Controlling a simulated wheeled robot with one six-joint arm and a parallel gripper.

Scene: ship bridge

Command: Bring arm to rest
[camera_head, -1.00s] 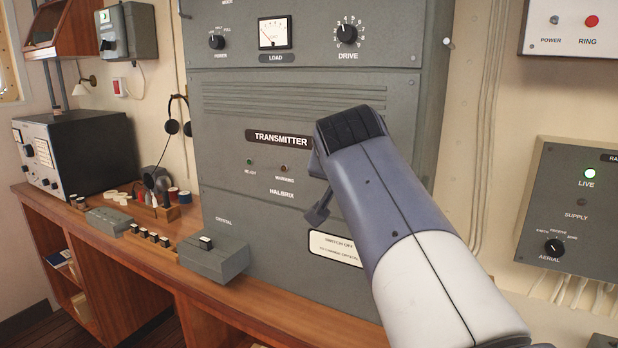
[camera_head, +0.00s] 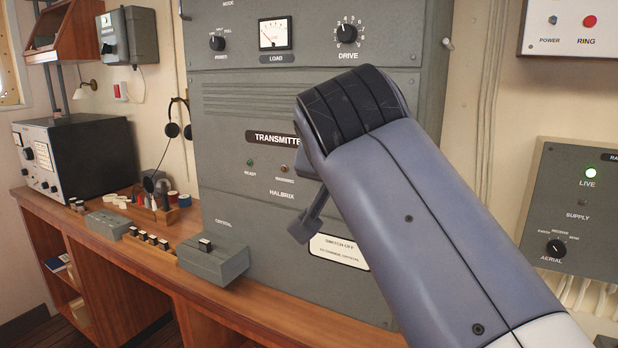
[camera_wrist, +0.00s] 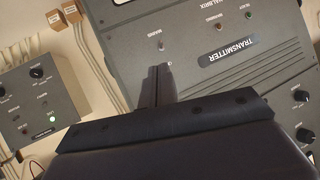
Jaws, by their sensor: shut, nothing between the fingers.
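My arm (camera_head: 415,205) rises from the lower right in the head view, in front of the grey transmitter cabinet (camera_head: 225,145). It covers part of the transmitter's right side and label. My gripper (camera_head: 303,228) shows in part below the dark wrist end. In the wrist view my gripper (camera_wrist: 158,72) points up the picture, its two fingers together with nothing between them. The transmitter front (camera_wrist: 215,100) appears tilted and upside down behind it. I see no contact between the gripper and the transmitter, though the gap is hard to judge.
A wooden desk (camera_head: 255,293) runs below the transmitter, with a grey crystal box (camera_head: 214,262) near its edge. A black radio set (camera_head: 85,155) stands at the left. A grey aerial panel (camera_head: 580,210) with a lit green lamp is on the right wall, with cables below.

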